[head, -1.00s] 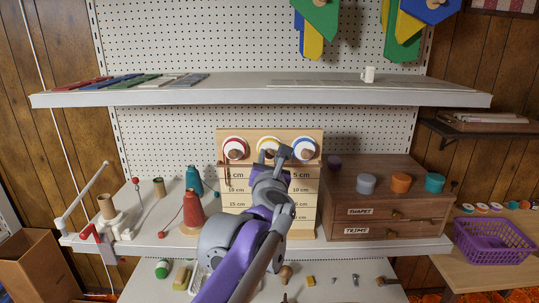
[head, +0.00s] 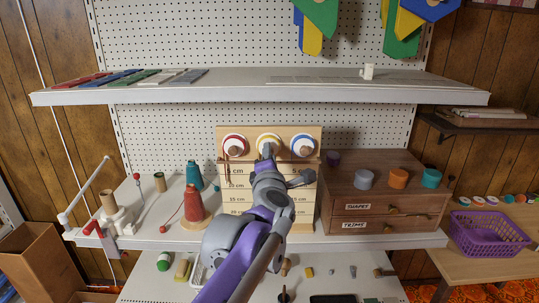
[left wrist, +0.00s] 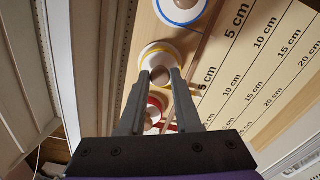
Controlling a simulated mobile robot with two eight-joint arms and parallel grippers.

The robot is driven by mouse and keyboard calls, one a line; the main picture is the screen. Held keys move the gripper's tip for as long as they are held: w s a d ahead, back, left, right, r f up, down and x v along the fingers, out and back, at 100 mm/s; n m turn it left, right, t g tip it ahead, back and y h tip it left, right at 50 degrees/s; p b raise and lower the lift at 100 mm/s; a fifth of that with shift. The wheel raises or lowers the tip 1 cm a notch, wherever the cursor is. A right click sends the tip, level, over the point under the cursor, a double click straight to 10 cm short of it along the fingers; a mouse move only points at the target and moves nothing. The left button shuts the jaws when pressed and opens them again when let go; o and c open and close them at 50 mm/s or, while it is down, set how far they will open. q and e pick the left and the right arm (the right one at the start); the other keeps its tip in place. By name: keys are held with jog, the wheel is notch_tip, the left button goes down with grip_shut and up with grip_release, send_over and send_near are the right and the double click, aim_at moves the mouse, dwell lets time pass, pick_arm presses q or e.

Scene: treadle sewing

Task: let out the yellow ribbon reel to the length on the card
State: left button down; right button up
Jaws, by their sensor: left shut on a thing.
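The yellow-rimmed reel (head: 260,140) is the middle one of three on a wooden stand. My left gripper (head: 268,152) is in front of it. In the left wrist view the gripper's fingers (left wrist: 161,76) are shut on the brown knob of the yellow reel (left wrist: 148,52). The card (left wrist: 262,50) beside the reels is marked 5, 10, 15 and 20 cm; in the head view my arm covers the middle of the card (head: 236,184). My right gripper is not in view.
The red reel (head: 234,142) and blue reel (head: 303,142) flank the yellow one. Red and teal thread cones (head: 193,203) stand to the left. A wooden drawer cabinet (head: 385,195) stands close on the right. A shelf (head: 260,92) runs above.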

pick_arm(q)
jog(key=shift+a+f+n+b, duration=0.15)
jog(key=shift+n+b, duration=2.45)
jog(key=shift+n, duration=4.55)
jog(key=shift+a+r+n+b, duration=0.1)
jog(key=shift+n+b, duration=2.5)
jog(key=shift+n, duration=4.55)
